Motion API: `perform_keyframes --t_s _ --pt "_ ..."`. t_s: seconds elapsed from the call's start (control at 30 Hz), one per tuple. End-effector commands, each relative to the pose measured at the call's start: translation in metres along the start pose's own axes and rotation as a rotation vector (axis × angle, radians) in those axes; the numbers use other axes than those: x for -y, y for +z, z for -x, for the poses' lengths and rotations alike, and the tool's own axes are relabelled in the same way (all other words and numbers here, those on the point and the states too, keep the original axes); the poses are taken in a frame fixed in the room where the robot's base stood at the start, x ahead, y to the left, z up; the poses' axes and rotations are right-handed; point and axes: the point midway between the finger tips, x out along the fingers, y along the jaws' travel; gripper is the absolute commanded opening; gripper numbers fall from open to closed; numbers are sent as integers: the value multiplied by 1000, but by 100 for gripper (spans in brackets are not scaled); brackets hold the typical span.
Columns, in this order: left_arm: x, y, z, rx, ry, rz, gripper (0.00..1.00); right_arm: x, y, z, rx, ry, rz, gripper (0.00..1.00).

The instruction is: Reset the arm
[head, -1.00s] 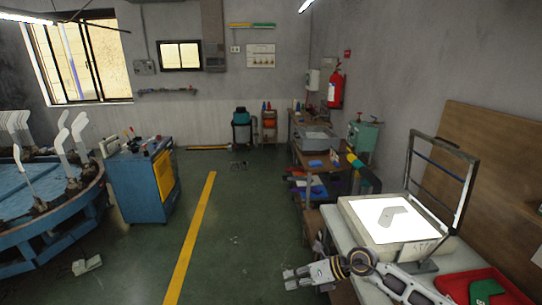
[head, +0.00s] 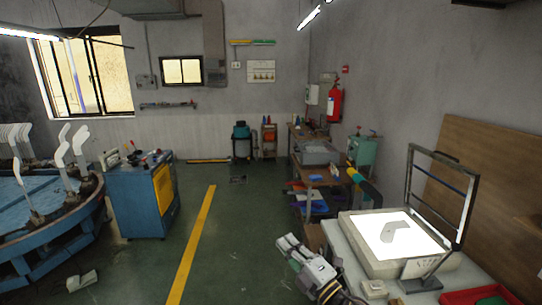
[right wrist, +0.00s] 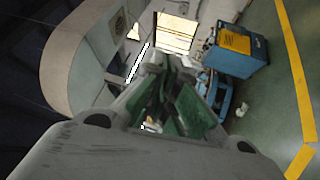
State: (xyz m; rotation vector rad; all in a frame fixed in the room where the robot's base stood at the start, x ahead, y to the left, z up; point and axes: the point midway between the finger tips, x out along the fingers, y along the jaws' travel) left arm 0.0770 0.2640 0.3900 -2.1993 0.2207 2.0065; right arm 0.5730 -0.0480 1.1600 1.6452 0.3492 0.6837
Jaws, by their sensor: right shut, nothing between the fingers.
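My right gripper (head: 287,244) shows at the bottom centre of the head view, over the floor to the left of the light-box table. It is shut and holds nothing. In the right wrist view its fingers (right wrist: 168,88) lie close together and point away over the room. My left gripper is not in the frames. A grey sock (head: 398,232) lies on the lit panel of the light box (head: 372,257), apart from my gripper.
A red tray (head: 470,296) sits at the bottom right. A round blue machine (head: 62,238) with upright white sock forms stands at the left, beside a blue cabinet (head: 138,200).

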Motion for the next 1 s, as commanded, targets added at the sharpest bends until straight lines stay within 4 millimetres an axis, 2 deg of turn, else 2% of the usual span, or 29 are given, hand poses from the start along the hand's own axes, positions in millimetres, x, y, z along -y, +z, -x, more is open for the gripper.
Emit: perform_keyframes --t_s 0.27,0.47,0.6,0.8,1.0 --pt "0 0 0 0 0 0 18 2 47 28 303 2 -268 0" --pt "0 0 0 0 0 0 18 20 77 60 519 -31 -454 0" --pt "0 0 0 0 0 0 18 38 92 88 667 -71 -581 0" --pt "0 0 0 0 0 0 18 69 103 135 872 -152 -758 0" --pt "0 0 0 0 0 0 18 102 99 187 1067 -258 -927 0"
